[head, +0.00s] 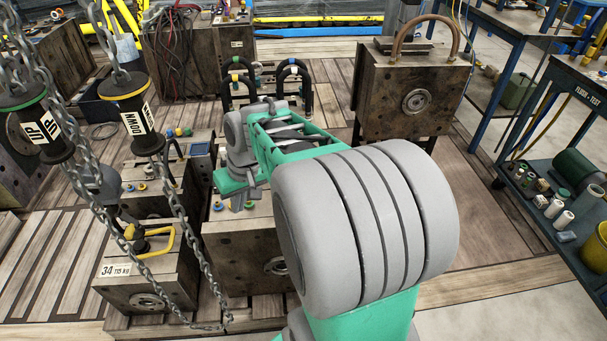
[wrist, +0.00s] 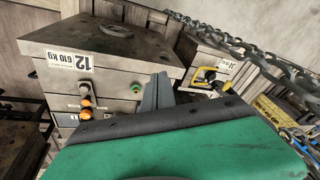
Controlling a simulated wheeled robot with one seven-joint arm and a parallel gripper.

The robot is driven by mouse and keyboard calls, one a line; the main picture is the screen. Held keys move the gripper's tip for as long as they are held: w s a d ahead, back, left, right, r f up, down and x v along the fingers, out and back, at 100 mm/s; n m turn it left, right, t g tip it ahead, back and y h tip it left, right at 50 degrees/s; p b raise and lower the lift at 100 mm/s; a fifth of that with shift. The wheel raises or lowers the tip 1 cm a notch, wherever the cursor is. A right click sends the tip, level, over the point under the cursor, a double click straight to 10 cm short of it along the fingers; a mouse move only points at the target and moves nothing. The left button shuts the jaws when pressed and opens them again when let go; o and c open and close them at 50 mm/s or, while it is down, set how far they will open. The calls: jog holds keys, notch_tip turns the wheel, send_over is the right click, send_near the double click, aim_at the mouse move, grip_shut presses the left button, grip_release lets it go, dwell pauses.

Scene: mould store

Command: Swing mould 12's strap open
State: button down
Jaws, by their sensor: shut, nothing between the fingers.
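Mould 12 (wrist: 115,55) is a dark steel block with a white "12 610 KG" label in the wrist view. In the head view, what appears to be the same block (head: 240,240) stands partly behind my arm.
A smaller mould 34 (head: 150,275) with a yellow lifting shackle (head: 152,242) stands left. Hanging chains (head: 185,220) and the UP and DOWN pendant handles (head: 132,112) are near it. A mould with a hoop (head: 410,100) stands behind; a blue-framed trolley (head: 555,150) is at right.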

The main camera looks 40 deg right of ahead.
jog(key=w+d+m+y+p, duration=0.1)
jog(key=w+d, duration=0.3)
jog(key=d, duration=0.6)
jog(key=s+d+f+m+t+p, duration=0.1)
jog(key=s+d+f+t, duration=0.1)
jog(key=d, duration=0.9)
jog(key=s+d+f+t+y+p, duration=0.1)
jog(key=d+f, duration=0.3)
jog(key=d, duration=0.8)
jog(key=shift+s+f+m+t+p, duration=0.25)
jog(key=shift+s+m+t+p, duration=0.2)
jog(key=shift+s, duration=0.4)
jog(key=shift+f, duration=0.1)
jog(key=x, duration=0.9)
jog(key=shift+w+f+b, duration=0.1)
jog(key=shift+b, duration=0.3)
jog(key=a, duration=0.1)
jog(key=w+a, duration=0.2)
jog(key=shift+a+f, duration=0.2)
jog(key=shift+a, duration=0.2)
